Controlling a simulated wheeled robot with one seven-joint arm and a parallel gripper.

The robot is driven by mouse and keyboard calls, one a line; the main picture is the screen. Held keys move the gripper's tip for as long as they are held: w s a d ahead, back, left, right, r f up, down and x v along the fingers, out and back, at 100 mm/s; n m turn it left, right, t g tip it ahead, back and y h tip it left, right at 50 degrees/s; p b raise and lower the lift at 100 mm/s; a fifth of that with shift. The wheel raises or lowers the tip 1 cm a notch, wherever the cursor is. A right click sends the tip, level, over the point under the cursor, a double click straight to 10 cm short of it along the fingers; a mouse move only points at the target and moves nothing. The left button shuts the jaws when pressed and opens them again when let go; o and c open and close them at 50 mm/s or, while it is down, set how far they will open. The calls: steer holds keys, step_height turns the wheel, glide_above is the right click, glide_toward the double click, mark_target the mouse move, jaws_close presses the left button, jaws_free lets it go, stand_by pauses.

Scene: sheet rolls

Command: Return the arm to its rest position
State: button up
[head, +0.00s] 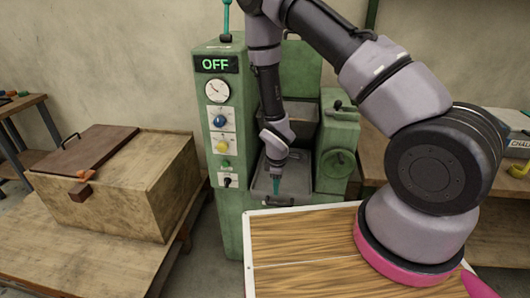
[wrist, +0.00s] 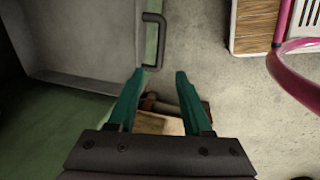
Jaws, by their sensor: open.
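My arm reaches forward over the green machine (head: 232,160). In the head view my gripper (head: 276,184) points down in front of the machine, at its grey metal tray (head: 292,186). In the wrist view my gripper (wrist: 159,80) has its two green fingers spread apart with nothing held between them. The grey tray (wrist: 75,45) and its dark handle (wrist: 153,42) lie just beyond the fingers, to the left. I cannot tell whether the fingers touch the tray.
A wooden box (head: 120,185) with a brown lid stands on a low table (head: 70,250) at left. A workbench (head: 500,215) stands at right.

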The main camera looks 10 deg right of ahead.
steer(key=w+d+r+m+t, duration=0.1)
steer(key=d+r+m, duration=0.15)
steer(key=r, duration=0.75)
steer(key=w+d+r+m+y, duration=0.1)
steer(key=r+m, duration=0.3)
steer(key=r, duration=0.7)
steer(key=w+d+r+m+t, duration=0.1)
steer(key=d+r+m, duration=0.15)
steer(key=r, duration=0.75)
steer(key=s+d+r+m+t, duration=0.1)
steer(key=s+d+r+m, duration=0.2)
steer(key=s+r, duration=0.7)
steer(key=s+d+r+m+t+y, duration=0.1)
steer(key=s+d+r+m+t, duration=0.1)
steer(key=s+r+m, duration=0.5)
step_height(320, 180, up, 5)
steer(key=s+d, duration=0.1)
steer(key=s, duration=0.1)
steer(key=shift+s+d+r+y, duration=0.2)
steer(key=shift+s+d+y, duration=0.05)
steer(key=shift+s+y, duration=0.1)
